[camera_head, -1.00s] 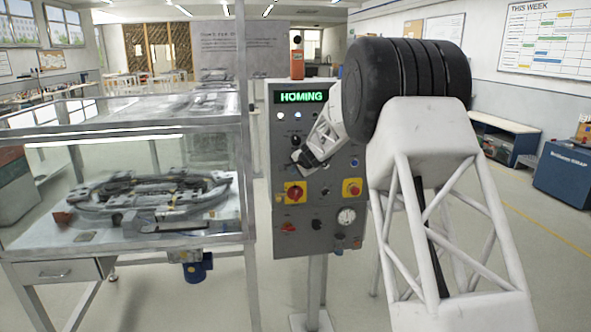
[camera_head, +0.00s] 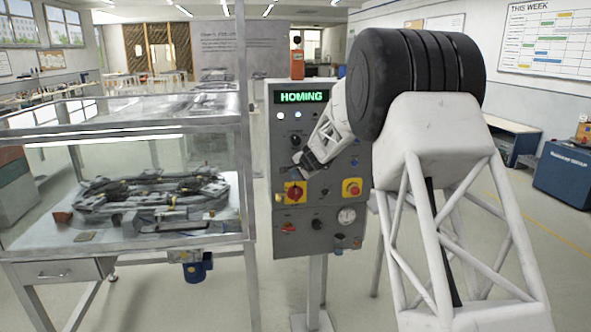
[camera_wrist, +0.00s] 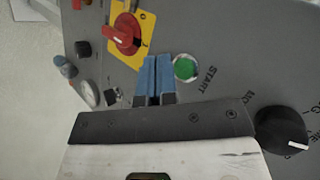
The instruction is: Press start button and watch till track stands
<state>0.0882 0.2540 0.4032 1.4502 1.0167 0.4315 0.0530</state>
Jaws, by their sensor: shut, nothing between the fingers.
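The grey control panel (camera_head: 345,215) stands in the middle, with a green display (camera_head: 301,97) reading HOMING. The ring track (camera_head: 130,215) lies inside the clear-walled case at left, with several dark carriers on it. The green start button (camera_wrist: 186,68), marked START, shows in the wrist view; my gripper hides it in the head view. My gripper (camera_wrist: 157,62) is shut and empty, its blue fingertips just left of the button in the wrist view. The gap to the panel face is hard to judge. In the head view my gripper (camera_head: 303,168) is in front of the panel.
A red rotary switch on a yellow plate (camera_wrist: 128,32) is close to my fingertips, and a black knob (camera_wrist: 283,130) is at lower right in the wrist view. A red-and-yellow button (camera_head: 352,188) and a gauge (camera_head: 346,216) sit lower on the panel.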

